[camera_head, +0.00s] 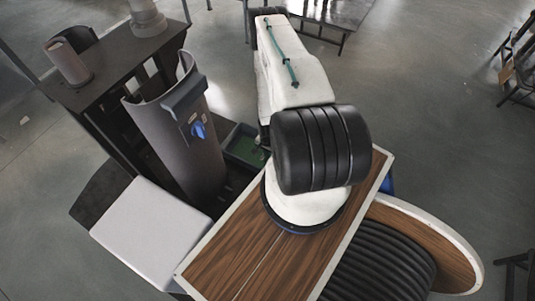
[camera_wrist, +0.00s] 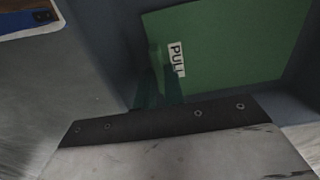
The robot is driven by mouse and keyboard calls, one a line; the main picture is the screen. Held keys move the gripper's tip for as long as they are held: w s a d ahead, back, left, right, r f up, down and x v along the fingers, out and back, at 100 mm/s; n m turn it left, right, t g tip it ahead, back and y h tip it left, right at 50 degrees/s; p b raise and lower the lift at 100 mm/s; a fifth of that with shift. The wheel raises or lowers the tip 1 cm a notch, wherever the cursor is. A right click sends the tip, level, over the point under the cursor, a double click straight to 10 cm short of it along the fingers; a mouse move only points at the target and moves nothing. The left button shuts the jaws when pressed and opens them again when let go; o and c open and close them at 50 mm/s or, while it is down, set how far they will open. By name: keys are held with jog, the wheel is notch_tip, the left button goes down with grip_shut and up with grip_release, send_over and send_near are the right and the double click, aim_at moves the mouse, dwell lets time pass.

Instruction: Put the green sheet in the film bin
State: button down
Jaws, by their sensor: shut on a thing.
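The green sheet (camera_wrist: 235,45) fills the upper right of the wrist view and carries a white label reading "PULL". In the head view a green patch (camera_head: 246,150) shows inside a dark blue-green bin (camera_head: 232,136), left of my arm. I take these for the sheet and the film bin, with the sheet in or just above the bin. My gripper (camera_wrist: 157,90) shows as dim, dark green fingers at the sheet's lower left edge, shut on the sheet. In the head view my arm hides most of the gripper. I cannot tell whether the sheet touches the bin floor.
A tall grey curved shell (camera_head: 175,130) with a blue clip stands left of the bin. A dark table (camera_head: 110,60) with grey cylinders stands behind it. A pale box lid (camera_head: 150,235) is at the lower left. A wood-topped surface (camera_head: 235,250) lies beneath my arm.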

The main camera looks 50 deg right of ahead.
jog(key=shift+f, duration=0.15)
jog(key=c, duration=1.5)
grip_release()
notch_tip(320, 180, up, 12)
